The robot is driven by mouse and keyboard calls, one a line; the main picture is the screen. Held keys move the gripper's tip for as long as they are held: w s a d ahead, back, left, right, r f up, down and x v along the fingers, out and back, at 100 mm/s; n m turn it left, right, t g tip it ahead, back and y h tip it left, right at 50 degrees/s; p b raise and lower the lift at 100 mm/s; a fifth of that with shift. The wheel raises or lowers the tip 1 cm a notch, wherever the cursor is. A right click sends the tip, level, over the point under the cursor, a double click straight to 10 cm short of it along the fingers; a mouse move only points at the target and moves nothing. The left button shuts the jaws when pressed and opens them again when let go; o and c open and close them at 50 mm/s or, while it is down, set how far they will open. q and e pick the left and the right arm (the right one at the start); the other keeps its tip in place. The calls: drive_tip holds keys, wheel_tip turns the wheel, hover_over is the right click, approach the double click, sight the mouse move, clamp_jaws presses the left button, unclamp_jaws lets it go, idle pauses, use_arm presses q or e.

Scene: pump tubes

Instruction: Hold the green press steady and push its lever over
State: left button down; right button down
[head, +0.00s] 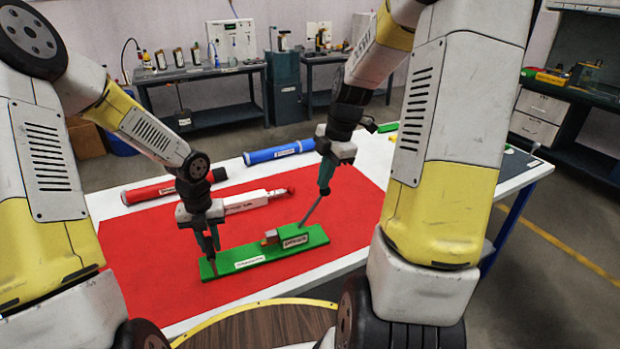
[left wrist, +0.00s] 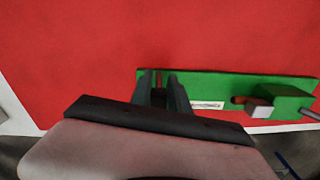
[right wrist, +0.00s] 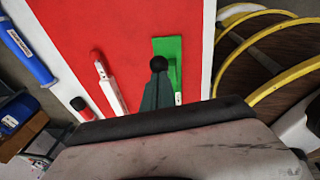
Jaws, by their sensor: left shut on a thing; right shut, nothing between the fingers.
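The green press (head: 265,257) lies on the red mat, a long flat base with a raised block (head: 293,240) at its right end. It also shows in the left wrist view (left wrist: 225,90). Its grey lever (head: 312,212) rises from the block, leaning up to the right. My left gripper (head: 211,255) is shut on a small brown post (left wrist: 159,78) at the base's left end. My right gripper (head: 325,188) is shut and empty at the lever's upper end. In the right wrist view a black knob (right wrist: 159,63) shows at its fingertips; contact is unclear.
A white pump tube with a red end (head: 258,199) lies behind the press on the red mat (head: 150,275). A red tube (head: 150,191) and a blue tube (head: 280,152) lie farther back. The mat in front of the press is clear.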

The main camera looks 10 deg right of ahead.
drive_tip(key=shift+w+d+f, duration=0.1)
drive_tip(key=shift+d+f, duration=0.35)
drive_tip(key=shift+d, duration=0.3)
drive_tip(key=shift+w+d+f, duration=0.1)
drive_tip(key=shift+d+f, duration=0.3)
drive_tip(key=shift+d, duration=0.3)
drive_tip(key=w+d+v, duration=0.1)
drive_tip(key=d+v, duration=0.1)
drive_tip(key=v, duration=0.8)
drive_tip(key=shift+s+f, duration=0.2)
drive_tip(key=shift+s, duration=0.1)
drive_tip(key=shift+a, duration=0.1)
use_arm(q)
drive_tip(key=c, duration=1.2)
unclamp_jaws()
drive_tip(key=shift+o, duration=0.2)
